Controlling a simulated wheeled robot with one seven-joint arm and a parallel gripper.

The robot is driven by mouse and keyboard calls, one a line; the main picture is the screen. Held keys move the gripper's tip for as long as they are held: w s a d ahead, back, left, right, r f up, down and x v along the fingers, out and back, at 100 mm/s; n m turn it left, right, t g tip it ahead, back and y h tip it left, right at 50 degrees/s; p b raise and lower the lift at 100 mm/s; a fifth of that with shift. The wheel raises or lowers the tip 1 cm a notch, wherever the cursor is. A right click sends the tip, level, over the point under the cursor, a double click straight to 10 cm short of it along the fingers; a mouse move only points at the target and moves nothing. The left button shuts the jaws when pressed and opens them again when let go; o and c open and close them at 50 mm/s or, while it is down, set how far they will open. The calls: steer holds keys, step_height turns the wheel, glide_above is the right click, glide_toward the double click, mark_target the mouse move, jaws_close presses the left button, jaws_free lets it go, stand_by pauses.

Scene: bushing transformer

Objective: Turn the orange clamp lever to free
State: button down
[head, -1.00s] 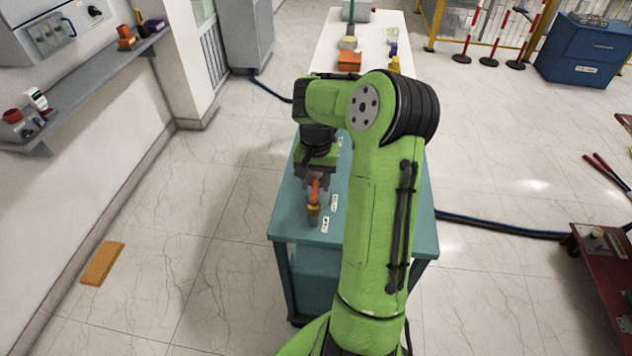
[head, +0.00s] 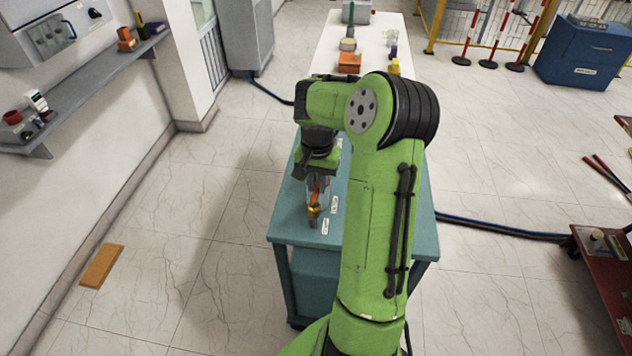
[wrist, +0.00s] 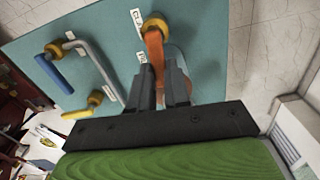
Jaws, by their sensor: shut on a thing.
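The orange clamp lever (wrist: 154,50) shows in the wrist view, reaching from a yellow hub (wrist: 155,25) on the teal bench top toward my gripper. My gripper (wrist: 166,78) is shut on the lever, with a dark finger on each side of it. In the head view the lever (head: 314,190) shows below my wrist, and its yellow hub (head: 313,211) is near the bench's front part. My gripper's fingertips are small in that view and partly hidden by the wrist.
On the teal bench (wrist: 105,22), a blue-handled lever (wrist: 54,73) and a grey bent handle (wrist: 93,68) sit beside the orange lever. White labels (wrist: 137,20) lie near the hub. A white table (head: 323,50) with several objects stands beyond the bench.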

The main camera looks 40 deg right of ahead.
steer(key=shift+s+a+m+b, duration=0.1)
steer(key=shift+s+m+b, duration=0.65)
steer(key=shift+m, duration=2.05)
steer(key=shift+s+a+m+b, duration=0.15)
steer(key=shift+s+m+b, duration=0.55)
steer(key=shift+m, duration=2.1)
steer(key=shift+s+a+m+b, duration=0.1)
steer(key=shift+s+m+b, duration=0.6)
steer(key=shift+m, duration=2.1)
steer(key=c, duration=1.1)
jaws_free()
step_height(320, 180, up, 16)
steer(key=p, duration=0.4)
steer(key=shift+s+a+f, duration=0.1)
